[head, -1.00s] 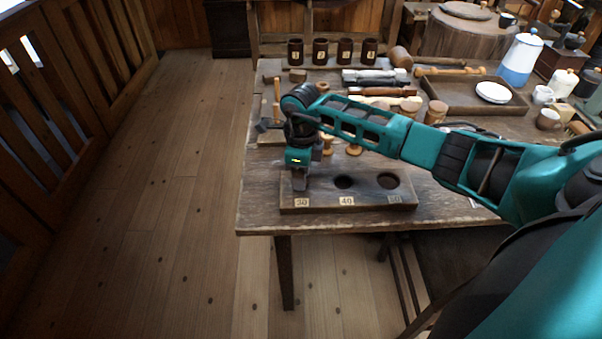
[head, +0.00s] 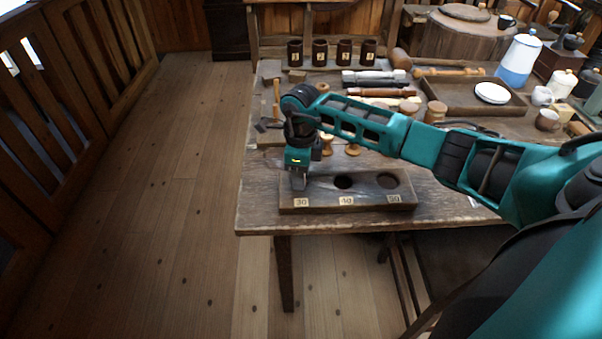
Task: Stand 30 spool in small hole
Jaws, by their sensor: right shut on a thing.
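A dark wooden block (head: 372,207) lies at the table's front edge, with number labels along its front face. The left label reads 30 (head: 302,202), the middle one 40 (head: 346,201); the right one is hard to read. The middle hole (head: 344,181) and the larger right hole (head: 387,180) look empty. My right gripper (head: 299,185) points down over the block's left end, above the 30 label, and hides the small hole. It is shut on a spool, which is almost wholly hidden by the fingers. My left gripper is out of view.
Two light wooden spools (head: 327,147) (head: 352,149) stand behind the block, near my right arm. The table's front left is bare.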

